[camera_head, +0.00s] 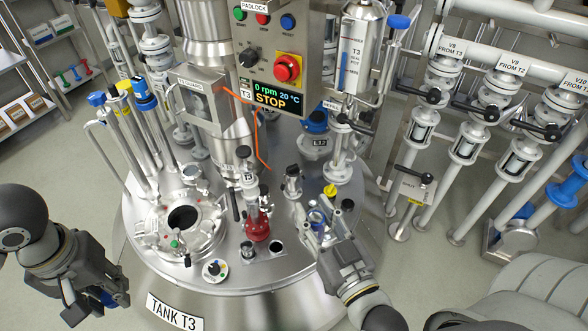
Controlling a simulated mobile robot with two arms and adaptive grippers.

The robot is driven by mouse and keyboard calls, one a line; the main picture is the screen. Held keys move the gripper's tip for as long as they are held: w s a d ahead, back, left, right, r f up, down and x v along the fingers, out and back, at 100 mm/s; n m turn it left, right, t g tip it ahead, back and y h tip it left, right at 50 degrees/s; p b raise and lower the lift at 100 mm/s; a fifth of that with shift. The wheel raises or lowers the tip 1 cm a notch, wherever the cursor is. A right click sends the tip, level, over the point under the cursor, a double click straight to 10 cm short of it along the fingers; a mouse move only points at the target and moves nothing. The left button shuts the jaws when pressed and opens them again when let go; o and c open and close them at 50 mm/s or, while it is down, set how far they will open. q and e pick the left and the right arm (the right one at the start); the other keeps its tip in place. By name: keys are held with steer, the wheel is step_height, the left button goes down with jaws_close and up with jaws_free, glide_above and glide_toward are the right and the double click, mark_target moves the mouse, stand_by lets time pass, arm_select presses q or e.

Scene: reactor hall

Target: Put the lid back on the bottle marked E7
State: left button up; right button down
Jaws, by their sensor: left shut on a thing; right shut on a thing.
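My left gripper (98,302) is at the lower left, off the side of the tank and above the floor. It is shut on a small blue thing (108,298), mostly hidden by the fingers, which could be the lid. My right gripper (320,228) is over the right part of the tank top. It is shut on a small clear thing with a blue rim (316,214), which looks like the open neck of a bottle. Its lower part is hidden by the fingers. No E7 mark can be read.
Tank T3 (175,311) has a crowded steel top with a round open port (183,217), a red fitting (257,226) and a yellow-capped fitting (330,190). A control panel (272,55) hangs above. Valve pipes (490,95) stand right; shelves (45,70) stand left.

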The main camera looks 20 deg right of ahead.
steer(key=w+a+n+g+y, duration=0.2)
steer(key=w+a+n+y, duration=0.1)
steer(key=a, duration=0.4)
steer(key=w+a+r+n+g+y, duration=0.1)
steer(key=w+a+n+g+y, duration=0.1)
steer(key=a+y, duration=0.4)
steer(key=w+n+y, duration=0.1)
steer(key=n+y, duration=0.1)
steer(key=shift+a+n, duration=0.4)
arm_select(q)
steer(key=w+d+r, duration=0.2)
steer(key=d+r, duration=0.1)
steer(key=d, duration=0.5)
steer(key=w+d+r+n, duration=0.1)
steer(key=d+r, duration=0.3)
steer(key=d, duration=0.4)
steer(key=w+d+r, duration=0.3)
steer(key=d+r, duration=0.1)
steer(key=d, duration=0.4)
steer(key=shift+r+n, duration=0.15)
steer(key=shift+n, duration=0.25)
steer(key=shift+f, duration=2)
steer(key=shift+f, duration=0.1)
